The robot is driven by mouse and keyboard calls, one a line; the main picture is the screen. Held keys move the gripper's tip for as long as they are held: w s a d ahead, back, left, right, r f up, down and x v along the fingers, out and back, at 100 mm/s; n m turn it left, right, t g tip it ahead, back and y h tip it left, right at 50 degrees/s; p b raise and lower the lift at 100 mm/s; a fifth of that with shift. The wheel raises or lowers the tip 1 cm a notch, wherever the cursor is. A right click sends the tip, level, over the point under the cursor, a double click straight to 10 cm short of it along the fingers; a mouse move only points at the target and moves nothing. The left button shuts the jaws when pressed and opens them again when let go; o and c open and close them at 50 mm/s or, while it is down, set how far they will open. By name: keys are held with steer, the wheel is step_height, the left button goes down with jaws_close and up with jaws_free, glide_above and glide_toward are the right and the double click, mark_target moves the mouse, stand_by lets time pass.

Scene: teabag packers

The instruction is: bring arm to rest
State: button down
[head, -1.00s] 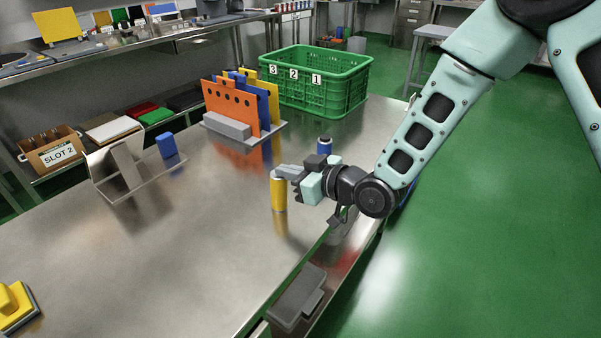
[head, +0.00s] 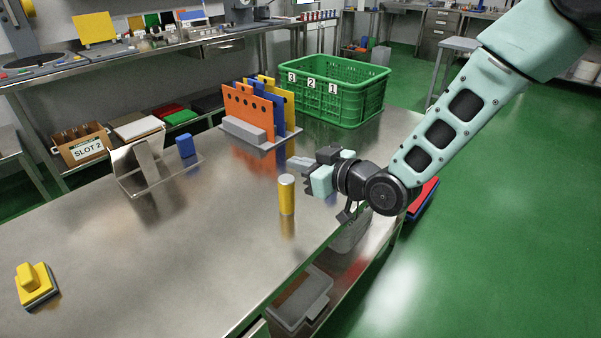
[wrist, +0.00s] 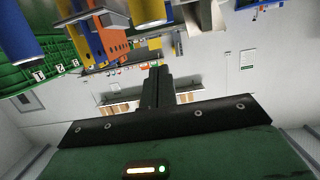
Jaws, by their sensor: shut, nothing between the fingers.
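My gripper (head: 293,161) is above the steel table near its right edge, with its fingers together and nothing held. It also shows in the wrist view, with its dark fingers (wrist: 158,84) side by side. A yellow cylinder (head: 286,197) stands upright on the table just below and left of the fingertips, apart from them. It shows at the top of the wrist view (wrist: 150,10). A blue cylinder (wrist: 18,35) shows at the wrist view's upper left; my gripper mostly hides it in the head view.
Behind are upright orange, blue and yellow boards in a rack (head: 261,138) and a green crate (head: 352,98). A metal stand (head: 128,178) and a blue block (head: 185,146) are left. A yellow-handled tool (head: 36,288) lies front left. Mid-table is clear.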

steer(key=s+d+r+m+g+h+p, duration=0.1)
steer(key=s+d+r+g+h, duration=0.1)
steer(key=s, duration=0.8)
steer(key=s+d+r+m+g+h+p, duration=0.1)
steer(key=s+d+g+h, duration=0.3)
steer(key=s+d, duration=0.5)
steer(key=s+d+r+g+h+p, duration=0.1)
steer(key=s+d+r+g+h, duration=0.2)
steer(key=s, duration=0.8)
steer(key=d+h, duration=0.2)
steer(key=d, duration=0.1)
steer(key=shift+s+m+h, duration=0.15)
steer(key=shift+m+h, duration=0.15)
steer(key=shift+m, duration=0.1)
